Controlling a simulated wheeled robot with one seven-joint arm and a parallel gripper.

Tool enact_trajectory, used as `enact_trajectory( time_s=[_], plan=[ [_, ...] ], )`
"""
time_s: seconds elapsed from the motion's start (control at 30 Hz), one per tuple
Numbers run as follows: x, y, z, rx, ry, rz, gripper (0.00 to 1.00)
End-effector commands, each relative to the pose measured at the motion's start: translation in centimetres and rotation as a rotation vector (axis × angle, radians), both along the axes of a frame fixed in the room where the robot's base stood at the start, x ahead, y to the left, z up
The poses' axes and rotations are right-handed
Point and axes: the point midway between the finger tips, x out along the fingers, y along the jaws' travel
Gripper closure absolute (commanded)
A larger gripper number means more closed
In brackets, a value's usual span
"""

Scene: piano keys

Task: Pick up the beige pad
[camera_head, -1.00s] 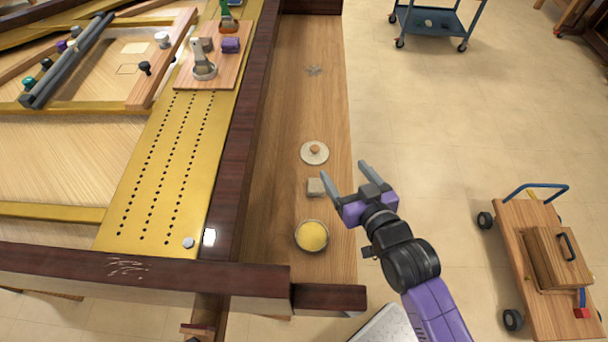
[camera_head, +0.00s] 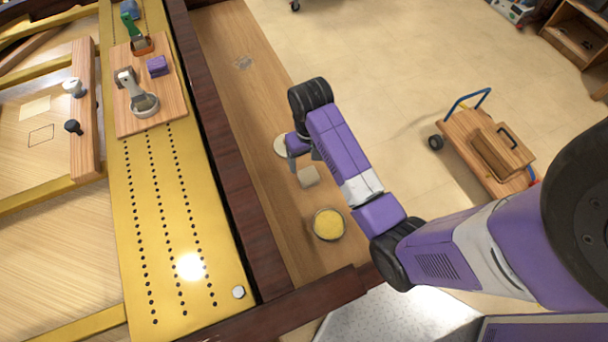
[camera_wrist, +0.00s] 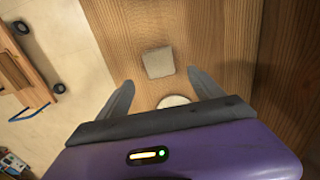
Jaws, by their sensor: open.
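The beige pad (camera_head: 308,176) is a small, flat square lying on the wooden ledge. It sits between a round pale dish and a bowl of yellow material. In the wrist view, the beige pad (camera_wrist: 158,62) lies just beyond the fingertips, roughly centred between them. My gripper (camera_head: 304,158) hangs above the ledge, pointing down, over the area by the pad and the dish. In the wrist view, my gripper (camera_wrist: 160,80) has its two grey fingers spread apart with nothing between them. My gripper hides part of the dish in the head view.
The bowl of yellow material (camera_head: 329,224) stands close to the pad. The pale dish (camera_head: 281,146) is on the pad's other side. A dark wooden rail (camera_head: 225,165) runs along the ledge's left side. The far ledge is mostly clear. A wooden cart (camera_head: 480,140) stands on the floor.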

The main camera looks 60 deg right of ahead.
Motion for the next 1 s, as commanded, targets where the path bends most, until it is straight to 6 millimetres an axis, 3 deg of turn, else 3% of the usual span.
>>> enact_trajectory(
  time_s=[0.37,0.6,0.93,1.0],
  plan=[
    [-0.4,0.2,-3.6,0.005,0.010,-0.003,0.24],
    [-0.5,0.3,-7.0,0.005,0.009,-0.002,0.24],
    [-0.5,0.3,-7.7,0.003,0.006,-0.001,0.24],
    [-0.5,0.3,-7.7,0.003,0.006,-0.001,0.35]
  ],
)
